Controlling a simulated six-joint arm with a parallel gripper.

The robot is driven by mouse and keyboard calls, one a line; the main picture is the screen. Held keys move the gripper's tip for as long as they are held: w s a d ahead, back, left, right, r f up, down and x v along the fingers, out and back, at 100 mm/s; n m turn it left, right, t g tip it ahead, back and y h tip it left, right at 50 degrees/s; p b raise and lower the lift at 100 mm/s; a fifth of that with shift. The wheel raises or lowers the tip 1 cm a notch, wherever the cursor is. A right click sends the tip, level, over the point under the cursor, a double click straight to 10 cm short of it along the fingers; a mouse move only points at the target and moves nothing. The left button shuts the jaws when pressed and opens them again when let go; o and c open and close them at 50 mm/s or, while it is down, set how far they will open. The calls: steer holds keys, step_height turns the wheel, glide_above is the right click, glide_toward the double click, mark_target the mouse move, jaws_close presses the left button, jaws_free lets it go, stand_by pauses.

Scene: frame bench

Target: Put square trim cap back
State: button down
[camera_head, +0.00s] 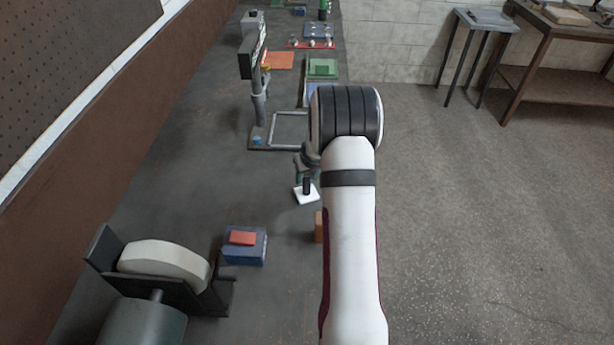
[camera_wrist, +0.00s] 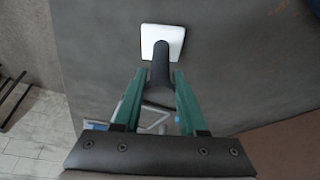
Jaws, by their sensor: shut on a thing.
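The square trim cap is a white square plate (camera_head: 307,194) with a dark round stem. My gripper (camera_head: 307,178) is shut on the stem and holds the cap above the bench, plate end away from the palm. In the wrist view the cap's white plate (camera_wrist: 164,40) shows beyond the fingertips, and the dark stem lies between the two green fingers (camera_wrist: 160,82). A grey open frame (camera_head: 290,128) on a dark base stands on the bench behind the gripper. My arm hides part of the bench to its right.
A dark post with a head (camera_head: 258,85) rises at the frame's left. A blue box with a red block (camera_head: 245,246) and a large roller in a dark stand (camera_head: 165,262) are nearer. An orange block (camera_head: 318,227) sits beside my arm. The middle left bench is clear.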

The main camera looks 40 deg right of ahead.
steer(key=shift+f, duration=0.25)
steer(key=shift+c, duration=2.3)
jaws_free()
